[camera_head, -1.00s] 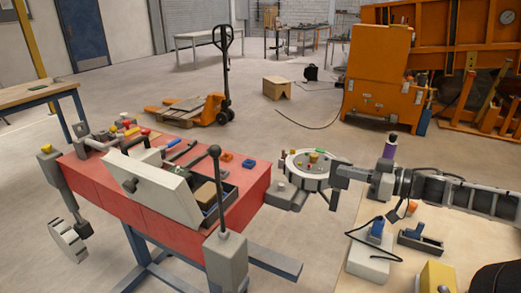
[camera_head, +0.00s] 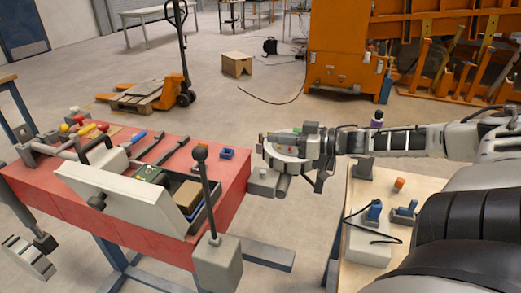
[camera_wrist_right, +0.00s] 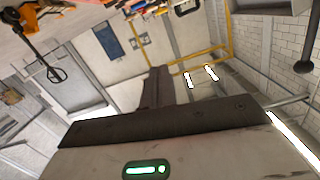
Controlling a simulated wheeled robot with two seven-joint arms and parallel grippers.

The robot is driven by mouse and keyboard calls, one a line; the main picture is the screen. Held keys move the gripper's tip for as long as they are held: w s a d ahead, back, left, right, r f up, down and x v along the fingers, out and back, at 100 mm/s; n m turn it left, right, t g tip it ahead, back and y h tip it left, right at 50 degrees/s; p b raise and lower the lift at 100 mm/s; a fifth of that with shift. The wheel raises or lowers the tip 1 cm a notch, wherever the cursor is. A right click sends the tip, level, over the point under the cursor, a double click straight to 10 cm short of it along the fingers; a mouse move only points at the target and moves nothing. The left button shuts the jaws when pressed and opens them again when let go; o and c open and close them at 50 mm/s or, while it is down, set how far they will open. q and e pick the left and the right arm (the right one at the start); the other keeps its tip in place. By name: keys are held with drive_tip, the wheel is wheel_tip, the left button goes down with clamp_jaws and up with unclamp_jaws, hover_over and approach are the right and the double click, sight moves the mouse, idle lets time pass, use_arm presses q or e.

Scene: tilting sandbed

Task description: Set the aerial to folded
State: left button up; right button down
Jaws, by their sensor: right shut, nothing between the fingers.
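No part is clearly recognisable as the aerial. The nearest match is a thin dark rod with a ball top (camera_head: 202,190), standing nearly upright and leaning slightly on a grey box (camera_head: 217,265) at the front of the red bench. A dark rod with a ball end (camera_wrist_right: 305,68) also shows at the right of the wrist view; I cannot tell if it is the same one.
The red bench (camera_head: 60,205) carries a tilted pale lid (camera_head: 125,203), a black tray, levers and coloured knobs. A pale table (camera_head: 338,255) with blue parts (camera_head: 374,212) is at lower right. Open floor lies behind, with an orange pallet truck (camera_head: 180,85).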

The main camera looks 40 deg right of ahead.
use_arm(q)
drive_tip(key=f+b, duration=0.1)
drive_tip(key=b, duration=0.2)
drive_tip(key=f+b, duration=0.1)
drive_tip(key=b, duration=0.1)
drive_tip(key=w+d+f+b, duration=0.1)
drive_tip(key=b, duration=0.2)
drive_tip(key=shift+w+d+f+t+h+b, duration=0.1)
drive_tip(key=shift+f+t+h+b, duration=0.15)
drive_tip(key=shift+t+h+b, duration=0.05)
use_arm(e)
drive_tip(key=w+a+f, duration=0.2)
drive_tip(key=w+f, duration=0.2)
drive_tip(key=shift+a+f, duration=0.15)
drive_tip(key=shift+a, duration=0.15)
use_arm(q)
drive_tip(key=shift+r, duration=0.1)
idle(0.6)
